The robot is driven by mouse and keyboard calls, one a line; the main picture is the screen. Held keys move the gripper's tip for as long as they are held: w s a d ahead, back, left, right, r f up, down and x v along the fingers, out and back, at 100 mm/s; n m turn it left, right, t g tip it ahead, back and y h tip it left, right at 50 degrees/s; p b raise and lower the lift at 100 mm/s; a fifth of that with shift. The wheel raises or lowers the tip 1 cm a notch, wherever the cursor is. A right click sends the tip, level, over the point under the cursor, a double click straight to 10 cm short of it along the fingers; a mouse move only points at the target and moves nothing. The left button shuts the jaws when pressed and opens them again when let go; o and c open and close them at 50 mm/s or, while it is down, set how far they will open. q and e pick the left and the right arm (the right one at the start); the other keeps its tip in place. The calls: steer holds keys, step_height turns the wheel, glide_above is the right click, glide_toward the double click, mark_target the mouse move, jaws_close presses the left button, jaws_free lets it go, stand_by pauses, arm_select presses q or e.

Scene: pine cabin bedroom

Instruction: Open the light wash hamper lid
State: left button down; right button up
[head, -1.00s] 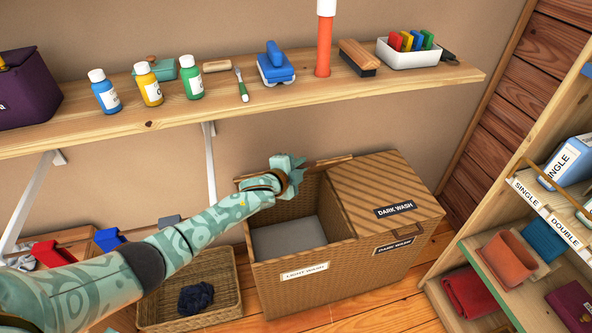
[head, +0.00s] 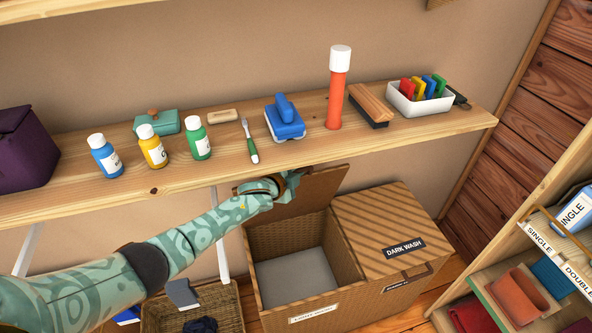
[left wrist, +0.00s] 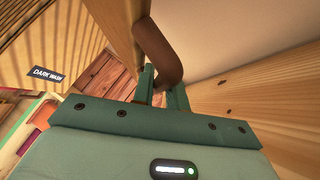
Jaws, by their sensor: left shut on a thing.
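The wicker hamper has two halves. The light wash half (head: 262,243) is on the left, its label low at the front. Its lid (head: 318,192) stands raised at the back, its plain brown inner side showing, just below the shelf's front edge. The compartment is uncovered and shows a grey bottom. My left gripper (head: 292,186) is at the lid's upper left part. In the left wrist view my gripper (left wrist: 164,90) is shut on the lid's brown handle (left wrist: 157,50). The dark wash lid (head: 385,230) is closed. My right gripper is out of view.
A wooden shelf (head: 300,147) with bottles, brushes and an orange tube (head: 337,100) runs just above the raised lid. A wicker basket (head: 225,308) with dark cloth stands left of the hamper. A shelf unit (head: 480,255) stands to the right.

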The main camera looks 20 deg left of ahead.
arm_select(q)
steer(key=c, duration=1.4)
jaws_free()
steer(key=shift+s, duration=0.1)
steer(key=shift+s, duration=0.1)
steer(key=shift+s, duration=0.2)
steer(key=p+v, duration=0.5)
steer(key=v, duration=1)
steer(key=shift+s+a+r, duration=0.2)
steer(key=shift+s+r, duration=0.05)
steer(key=shift+r, duration=0.05)
